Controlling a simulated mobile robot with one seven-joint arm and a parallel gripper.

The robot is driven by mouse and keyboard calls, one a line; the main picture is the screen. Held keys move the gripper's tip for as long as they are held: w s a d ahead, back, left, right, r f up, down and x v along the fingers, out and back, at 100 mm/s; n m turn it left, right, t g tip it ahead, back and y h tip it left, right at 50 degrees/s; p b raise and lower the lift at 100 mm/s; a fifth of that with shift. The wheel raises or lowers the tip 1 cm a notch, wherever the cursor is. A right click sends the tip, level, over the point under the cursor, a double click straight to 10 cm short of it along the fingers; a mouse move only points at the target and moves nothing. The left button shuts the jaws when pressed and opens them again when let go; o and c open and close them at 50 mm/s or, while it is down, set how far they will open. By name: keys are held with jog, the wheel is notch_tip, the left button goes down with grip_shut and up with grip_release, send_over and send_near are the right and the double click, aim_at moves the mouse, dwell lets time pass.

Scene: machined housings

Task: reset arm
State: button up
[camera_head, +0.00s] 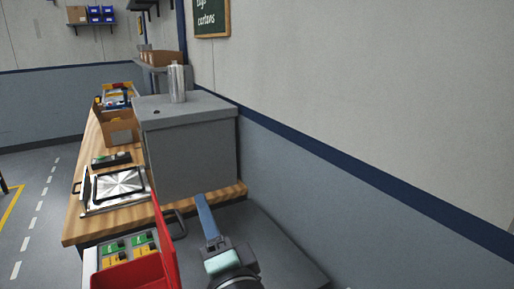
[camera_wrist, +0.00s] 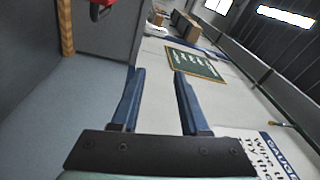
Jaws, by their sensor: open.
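My gripper (camera_head: 203,203) is low in the middle of the head view, in front of the large grey cabinet, with a blue finger pointing up and away. In the wrist view my gripper (camera_wrist: 158,73) shows two blue fingers spread apart with nothing between them. The gripper is open and empty. In the head view one finger largely hides the other. No contact with anything shows.
A metal plate (camera_head: 119,184) lies on the bench. A red bin (camera_head: 140,274) is at lower left. The wall (camera_head: 370,90) fills the right.

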jog(key=s+d+r+n+t+h, duration=0.2)
jog(key=s+d+r+n+t, duration=0.1)
jog(key=r, duration=0.7)
jog(key=s+d+r+n+t+h+p, duration=0.1)
jog(key=s+d+r+n+t+h, duration=0.2)
jog(key=s+r, duration=0.3)
jog(key=s+d+r+n+t+h+p, duration=0.1)
jog(key=s+d+r+n+t+h, duration=0.2)
jog(key=r, duration=1.2)
jog(key=shift+s+r+n+t, duration=0.35)
jog(key=shift+s+n, duration=0.35)
jog(key=shift+s, duration=0.45)
jog(key=shift+f, duration=0.1)
